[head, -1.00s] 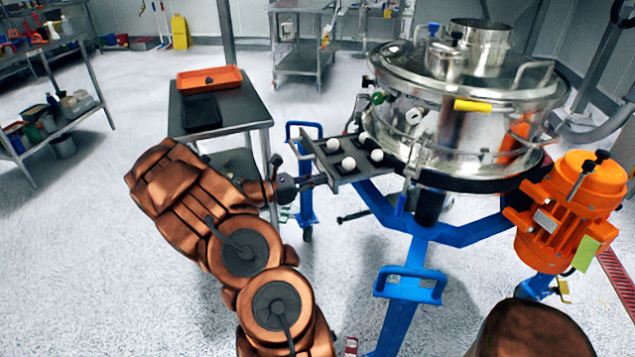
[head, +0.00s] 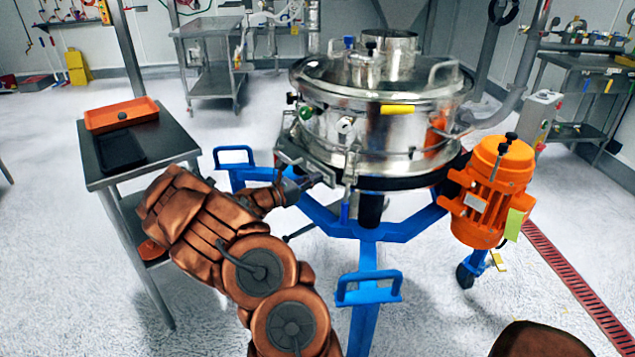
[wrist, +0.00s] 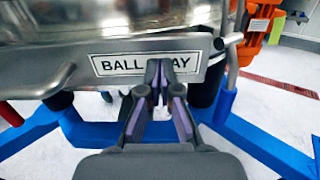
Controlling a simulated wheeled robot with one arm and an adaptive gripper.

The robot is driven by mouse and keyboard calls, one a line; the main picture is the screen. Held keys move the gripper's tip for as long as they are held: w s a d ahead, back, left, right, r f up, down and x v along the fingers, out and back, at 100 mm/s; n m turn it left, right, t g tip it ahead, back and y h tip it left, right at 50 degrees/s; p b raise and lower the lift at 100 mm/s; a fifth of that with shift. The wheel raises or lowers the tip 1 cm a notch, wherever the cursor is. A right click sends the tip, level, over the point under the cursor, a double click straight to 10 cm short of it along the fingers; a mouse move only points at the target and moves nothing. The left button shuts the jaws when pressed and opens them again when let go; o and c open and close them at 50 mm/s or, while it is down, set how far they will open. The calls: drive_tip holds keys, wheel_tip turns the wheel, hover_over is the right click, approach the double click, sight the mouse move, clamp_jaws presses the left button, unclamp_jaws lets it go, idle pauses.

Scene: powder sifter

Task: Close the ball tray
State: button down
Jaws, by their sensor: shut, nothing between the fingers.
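The ball tray (wrist: 215,75) shows in the wrist view as a metal front panel with a white "BALL TRAY" label (wrist: 120,66). It lies close against the steel sifter drum (head: 375,125), with no balls showing. In the head view, the tray area (head: 290,158) is at the drum's lower left, partly behind my gripper. My gripper (wrist: 161,88) is shut and empty, its fingertips in front of the label and covering part of the word. It also shows in the head view (head: 312,181). I cannot tell whether the tips touch the panel or whether the tray is fully flush.
A blue frame (head: 395,231) carries the sifter, with an orange motor (head: 497,190) on its right. A steel side table (head: 165,142) with an orange tray (head: 121,112) and a black tray (head: 120,150) stands at left.

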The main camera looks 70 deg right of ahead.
drive_tip(key=shift+s+d+r, duration=0.1)
drive_tip(key=shift+s+d, duration=0.05)
drive_tip(key=shift+s, duration=0.05)
idle(0.3)
drive_tip(key=v, duration=1.4)
drive_tip(key=shift+w, duration=0.25)
drive_tip(key=s+a+r+m+y, duration=0.3)
drive_tip(key=s+a+m, duration=0.1)
drive_tip(key=a, duration=0.2)
drive_tip(key=s+a+r+m+y, duration=0.3)
drive_tip(key=s+a+m, duration=0.2)
drive_tip(key=a, duration=0.2)
drive_tip(key=s+a+f+m+t+y, duration=0.1)
drive_tip(key=s+a+t+y, duration=0.15)
drive_tip(key=a, duration=0.85)
drive_tip(key=s+a+f+m+t+y, duration=0.1)
drive_tip(key=s+a+t+y, duration=0.2)
drive_tip(key=a, duration=0.8)
drive_tip(key=s+a+f+m+t+y, duration=0.1)
drive_tip(key=s+a+y, duration=0.25)
drive_tip(key=a, duration=0.65)
drive_tip(key=s+d+p+v, duration=0.1)
drive_tip(key=p+v, duration=1.2)
drive_tip(key=v, duration=0.1)
drive_tip(key=shift+a+y, duration=0.2)
drive_tip(key=shift+y, duration=0.2)
